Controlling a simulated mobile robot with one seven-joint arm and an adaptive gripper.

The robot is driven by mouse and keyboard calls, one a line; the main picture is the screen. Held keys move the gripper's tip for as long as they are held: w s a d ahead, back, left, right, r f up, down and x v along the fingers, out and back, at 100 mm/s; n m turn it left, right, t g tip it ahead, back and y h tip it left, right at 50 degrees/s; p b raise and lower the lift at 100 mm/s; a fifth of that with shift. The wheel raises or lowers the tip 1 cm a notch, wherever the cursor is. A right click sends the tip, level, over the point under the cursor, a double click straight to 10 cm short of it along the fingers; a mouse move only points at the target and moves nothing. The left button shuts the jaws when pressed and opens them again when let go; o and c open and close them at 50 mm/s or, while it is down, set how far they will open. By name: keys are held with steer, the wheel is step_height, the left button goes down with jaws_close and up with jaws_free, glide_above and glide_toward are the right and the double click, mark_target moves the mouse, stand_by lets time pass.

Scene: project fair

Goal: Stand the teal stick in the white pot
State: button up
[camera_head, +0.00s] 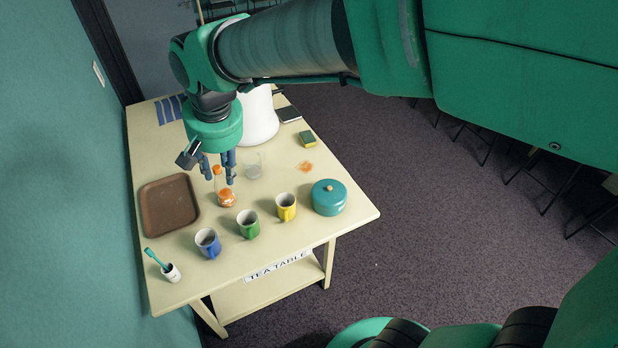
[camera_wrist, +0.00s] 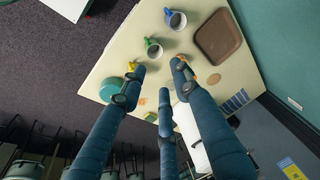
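The teal stick (camera_head: 154,256) leans at a slant, its lower end at the small white pot (camera_head: 173,273), near the table's front left corner. It appears to be in the pot's mouth, its upper end pointing up and left. My gripper (camera_head: 219,175) is well away from them, over the middle of the table. Its fingers point down near a clear bottle with orange contents (camera_head: 227,199). In the wrist view the gripper's fingers (camera_wrist: 160,76) are spread apart, with nothing seen held between them. Neither stick nor white pot is recognisable in the wrist view.
Blue (camera_head: 208,243), green (camera_head: 248,224) and yellow (camera_head: 286,207) mugs stand along the front. A brown tray (camera_head: 170,203) lies at left and a teal lidded pot (camera_head: 328,197) at right. A glass (camera_head: 252,165) and large white vessel (camera_head: 259,115) stand behind my gripper.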

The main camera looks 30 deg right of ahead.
steer(key=s+d+r+t, duration=0.2)
steer(key=s+d+r, duration=0.1)
steer(key=s+d, duration=1.1)
steer(key=s, duration=0.4)
steer(key=shift+s+d+r+n+t+h, duration=0.15)
steer(key=shift+s+d+n+t+h, duration=0.15)
steer(key=shift+s+n+t+h, duration=0.1)
step_height(320, 180, down, 12)
steer(key=b, duration=1.1)
steer(key=shift+r+b, duration=0.2)
steer(key=shift+b, duration=0.1)
